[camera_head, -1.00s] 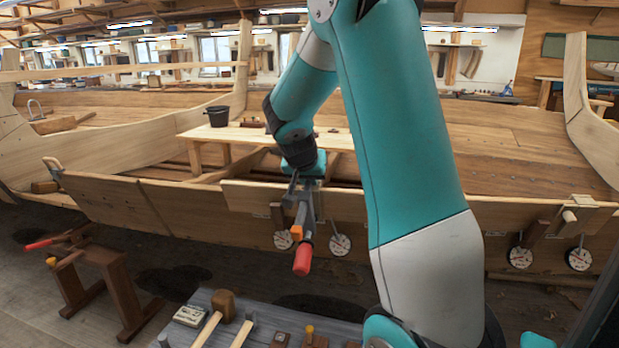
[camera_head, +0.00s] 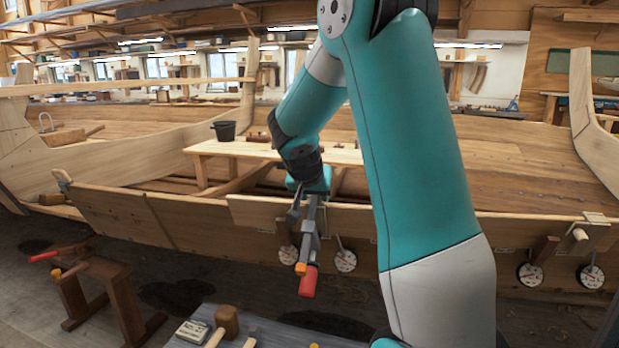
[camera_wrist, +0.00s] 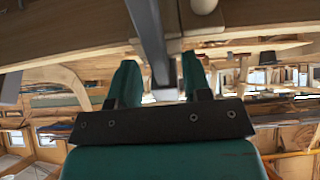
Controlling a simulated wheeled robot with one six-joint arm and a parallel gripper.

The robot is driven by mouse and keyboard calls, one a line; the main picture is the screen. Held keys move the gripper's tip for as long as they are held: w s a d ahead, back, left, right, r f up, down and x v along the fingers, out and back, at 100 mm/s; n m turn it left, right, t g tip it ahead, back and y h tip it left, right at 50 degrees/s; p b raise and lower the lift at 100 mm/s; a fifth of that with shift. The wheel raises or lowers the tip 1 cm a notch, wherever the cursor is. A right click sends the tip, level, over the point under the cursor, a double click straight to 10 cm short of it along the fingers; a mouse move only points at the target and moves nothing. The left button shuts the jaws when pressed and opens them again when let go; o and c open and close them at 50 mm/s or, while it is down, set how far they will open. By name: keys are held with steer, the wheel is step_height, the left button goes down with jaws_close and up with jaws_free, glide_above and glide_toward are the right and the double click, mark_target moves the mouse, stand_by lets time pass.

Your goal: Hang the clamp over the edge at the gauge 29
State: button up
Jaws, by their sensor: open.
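The clamp (camera_head: 310,240) is a grey metal bar with an orange piece and a red handle. It hangs tilted in front of the near plank edge (camera_head: 260,203), below my gripper (camera_head: 312,190). In the wrist view its bar (camera_wrist: 148,35) runs between the fingertips of my open gripper (camera_wrist: 160,78), with gaps showing beside it. Whether its upper jaw sits over the edge is hidden by my gripper. A round gauge (camera_head: 288,255) is left of the clamp and another gauge (camera_head: 345,261) right of it. Their numbers are too small to read.
Two more gauges (camera_head: 530,274) (camera_head: 590,276) hang at the right, below a wooden clamp piece (camera_head: 580,235). A bench with mallets (camera_head: 227,320) stands in front, a brown trestle (camera_head: 105,285) at the left. A plank table with a black bucket (camera_head: 224,131) is behind the edge.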

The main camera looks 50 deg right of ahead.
steer(key=v, duration=1.6)
steer(key=shift+a+r, duration=0.2)
steer(key=shift+r, duration=0.1)
steer(key=s+a+f+n+y+p, duration=0.1)
steer(key=s+a+f+n+y, duration=0.15)
steer(key=a+n, duration=0.4)
steer(key=s+a+f+n+y+p, duration=0.1)
steer(key=s+a+f+n+y, duration=0.2)
steer(key=a, duration=0.7)
steer(key=s+a+f+n+y+p, duration=0.15)
steer(key=a+n+y, duration=0.3)
steer(key=a, duration=0.45)
steer(key=s+a+n+g+y, duration=0.1)
steer(key=s+a+n+g, duration=0.2)
steer(key=s, duration=0.6)
steer(key=a+n, duration=0.2)
steer(key=a, duration=0.1)
steer(key=shift+a+f+n+g+y, duration=0.25)
steer(key=shift+f+n+g+y, duration=0.05)
steer(key=shift+y, duration=0.1)
